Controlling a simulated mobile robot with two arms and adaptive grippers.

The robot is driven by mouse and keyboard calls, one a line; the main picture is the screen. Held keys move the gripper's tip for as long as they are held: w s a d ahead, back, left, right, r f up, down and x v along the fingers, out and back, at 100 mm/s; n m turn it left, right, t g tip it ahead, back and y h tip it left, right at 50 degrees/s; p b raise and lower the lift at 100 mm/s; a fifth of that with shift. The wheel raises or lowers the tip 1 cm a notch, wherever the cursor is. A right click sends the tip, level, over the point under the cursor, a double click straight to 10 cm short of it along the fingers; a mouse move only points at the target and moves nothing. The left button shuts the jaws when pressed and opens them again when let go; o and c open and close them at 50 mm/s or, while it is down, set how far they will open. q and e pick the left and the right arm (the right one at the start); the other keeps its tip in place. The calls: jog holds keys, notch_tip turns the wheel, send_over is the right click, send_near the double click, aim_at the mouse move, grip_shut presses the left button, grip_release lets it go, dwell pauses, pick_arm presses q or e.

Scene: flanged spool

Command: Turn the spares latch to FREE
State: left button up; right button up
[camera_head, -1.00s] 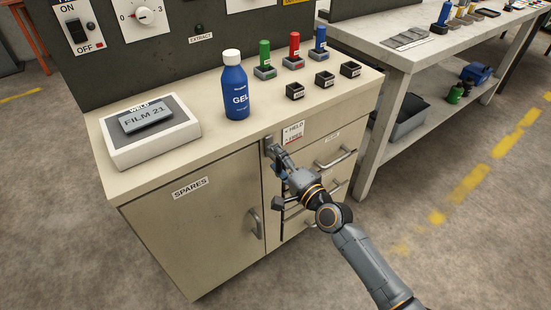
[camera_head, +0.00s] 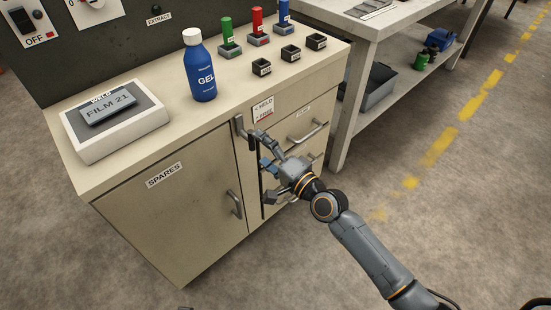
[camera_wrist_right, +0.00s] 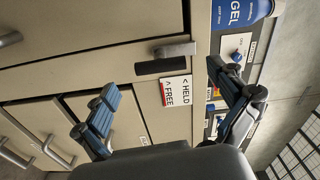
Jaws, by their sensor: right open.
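The spares latch shows on the cabinet front at the upper right corner of the SPARES door (camera_head: 160,215), as a grey metal piece (camera_head: 239,126) beside a short dark bar. In the right wrist view the grey piece (camera_wrist_right: 176,49) and dark bar (camera_wrist_right: 160,66) lie side by side. The bar runs along the cabinet's vertical. A HELD/FREE label (camera_head: 263,109) is to its right; it also shows in the wrist view (camera_wrist_right: 175,92). My right gripper (camera_head: 265,165) is open and empty in front of the latch, its blue-padded fingers (camera_wrist_right: 155,84) spread apart. My left gripper is out of view.
A blue GEL bottle (camera_head: 201,70), a FILM 21 box (camera_head: 115,120) and several small blocks stand on the cabinet top. Drawers with bar handles (camera_head: 307,133) lie right of the latch. A workbench (camera_head: 350,95) stands further right. The floor in front is open.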

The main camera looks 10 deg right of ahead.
jog(key=v, duration=0.6)
jog(key=shift+s, duration=0.2)
jog(key=shift+d, duration=0.1)
